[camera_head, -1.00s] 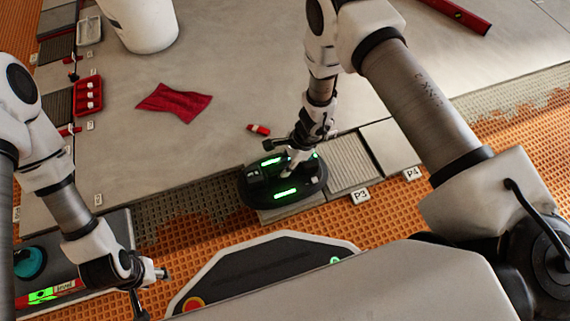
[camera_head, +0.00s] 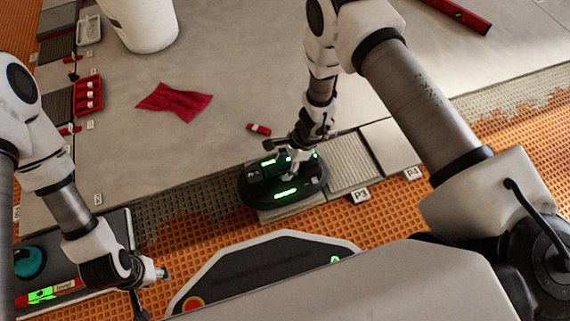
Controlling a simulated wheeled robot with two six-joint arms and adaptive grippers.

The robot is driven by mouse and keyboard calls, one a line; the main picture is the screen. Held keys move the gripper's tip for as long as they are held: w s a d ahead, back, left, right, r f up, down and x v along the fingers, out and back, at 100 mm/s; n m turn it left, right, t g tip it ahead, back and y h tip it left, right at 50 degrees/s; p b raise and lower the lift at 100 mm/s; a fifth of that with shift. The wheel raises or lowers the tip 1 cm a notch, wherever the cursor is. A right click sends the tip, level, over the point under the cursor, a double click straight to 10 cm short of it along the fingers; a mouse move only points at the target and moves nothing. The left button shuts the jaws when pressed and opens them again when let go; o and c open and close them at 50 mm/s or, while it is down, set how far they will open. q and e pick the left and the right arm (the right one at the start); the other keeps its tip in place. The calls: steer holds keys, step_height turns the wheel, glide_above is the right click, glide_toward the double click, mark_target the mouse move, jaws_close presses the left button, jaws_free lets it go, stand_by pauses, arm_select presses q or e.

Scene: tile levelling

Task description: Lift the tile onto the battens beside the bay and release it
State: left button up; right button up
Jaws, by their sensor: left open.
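A black oval suction lifter (camera_head: 261,190) with green lights sits on a light tile (camera_head: 291,212). Only a strip of this tile shows below the lifter. My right gripper (camera_head: 292,160) is at the lifter's top, around its handle area. The fingers are small and partly hidden, so I cannot tell if they are closed. My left gripper (camera_head: 151,290) is open and empty at the lower left, beside a grey tray. The battens cannot be made out clearly.
A red cloth (camera_head: 175,101), a small red item (camera_head: 259,129) and a white bucket (camera_head: 140,22) are on the grey floor. Orange matting lies in front.

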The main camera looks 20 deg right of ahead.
steer(key=v, duration=1.2)
stand_by(0.6)
